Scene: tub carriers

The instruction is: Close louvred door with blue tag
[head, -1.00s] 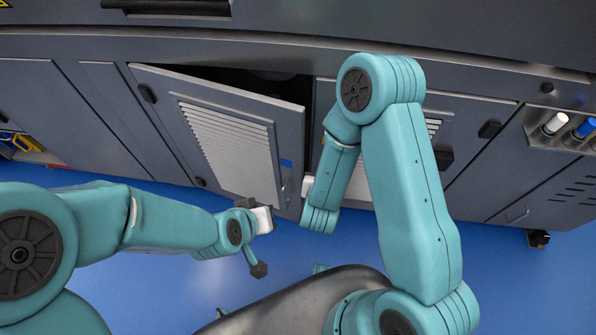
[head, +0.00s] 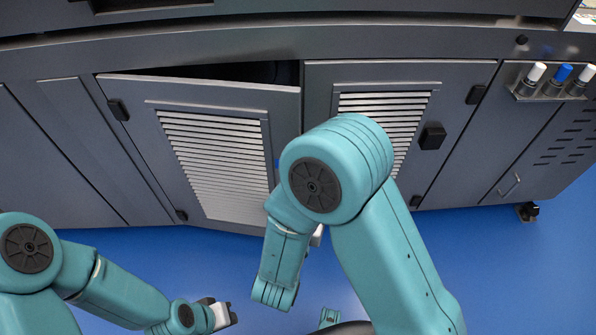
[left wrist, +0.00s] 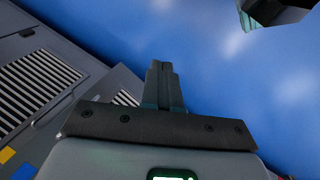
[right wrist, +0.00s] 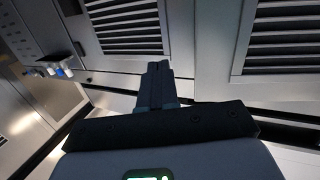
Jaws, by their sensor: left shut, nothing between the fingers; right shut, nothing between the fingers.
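The louvred door (head: 136,121) stands slightly ajar, with a dark gap along its top edge. Its blue tag (head: 277,164) shows at the right edge, partly covered by my right arm. My left gripper (head: 231,318) is low over the blue floor, in front of and apart from the door; its fingers (left wrist: 164,78) are shut and empty in the left wrist view. My right gripper is hidden behind my right arm in the head view. In the right wrist view its shut, empty fingers (right wrist: 158,78) stand before louvred panels; contact cannot be told.
A second louvred door (head: 455,82) to the right looks shut, with a black knob (head: 432,136). White and blue cylinders (head: 562,74) sit in a holder at the far right. The blue floor (head: 480,265) is clear in front of the cabinets.

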